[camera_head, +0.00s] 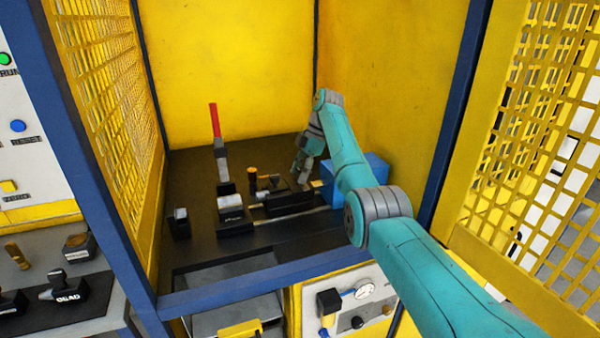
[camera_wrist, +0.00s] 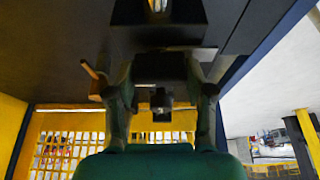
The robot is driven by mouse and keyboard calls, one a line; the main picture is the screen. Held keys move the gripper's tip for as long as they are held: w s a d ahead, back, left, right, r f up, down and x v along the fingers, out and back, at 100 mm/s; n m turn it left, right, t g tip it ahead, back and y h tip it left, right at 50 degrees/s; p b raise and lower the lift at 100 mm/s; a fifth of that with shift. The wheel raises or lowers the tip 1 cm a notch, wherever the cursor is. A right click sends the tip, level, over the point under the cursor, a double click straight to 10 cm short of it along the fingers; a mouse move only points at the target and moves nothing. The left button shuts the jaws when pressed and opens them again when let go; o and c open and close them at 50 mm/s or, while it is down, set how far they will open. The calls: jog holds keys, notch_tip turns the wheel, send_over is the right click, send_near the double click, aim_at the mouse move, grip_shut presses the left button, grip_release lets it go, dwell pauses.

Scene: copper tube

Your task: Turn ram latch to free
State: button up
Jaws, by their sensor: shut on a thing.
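My gripper (camera_head: 303,172) is at the right end of the row of fixtures inside the yellow enclosure, pointing down. In the wrist view, my gripper (camera_wrist: 163,92) has a finger on each side of a dark block, which I take to be the ram latch (camera_wrist: 160,68), and is shut on it. A small grey knob shows at the near end of this block. In the head view my fingers cover most of the latch, and its turned position cannot be told.
A blue block (camera_head: 374,169) stands close right of my gripper. Left of it are an upright brown-orange handle (camera_head: 252,180), a black fixture block (camera_head: 236,220) and a tall red-tipped lever (camera_head: 215,122). Yellow walls and blue posts enclose the bench.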

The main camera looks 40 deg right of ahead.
jog(key=o, duration=1.2)
jog(key=shift+c, duration=0.2)
jog(key=v, duration=1.2)
jog(key=shift+d, duration=0.1)
